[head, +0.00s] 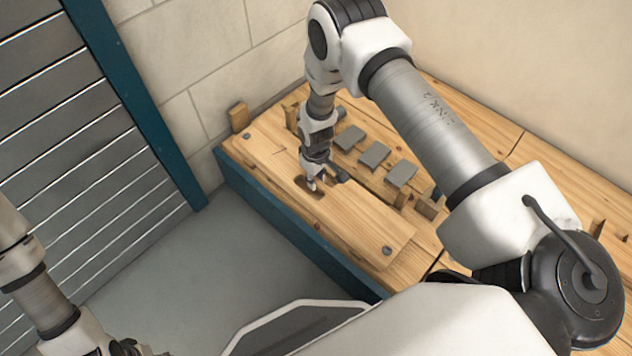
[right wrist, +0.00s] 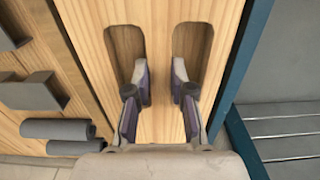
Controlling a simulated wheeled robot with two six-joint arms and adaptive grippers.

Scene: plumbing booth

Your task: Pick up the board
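The board (head: 350,213) is a long, pale wooden plank lying along the front of the workbench. It has grip slots near its middle. In the right wrist view the board (right wrist: 160,40) shows two rounded slots with a narrow wood strip between them. My right gripper (head: 313,186) points down at these slots. No lift of the board off the bench is visible. My left gripper (head: 128,348) is at the lower left edge, cut off by the frame.
Several grey blocks (head: 374,155) lie on the bench (head: 515,150) behind the board. A wooden peg (head: 238,117) stands at the bench's far left corner. Dark bolt heads (head: 387,251) show near the board's ends. A slatted shutter (head: 60,120) is at left. The grey floor (head: 225,250) is clear.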

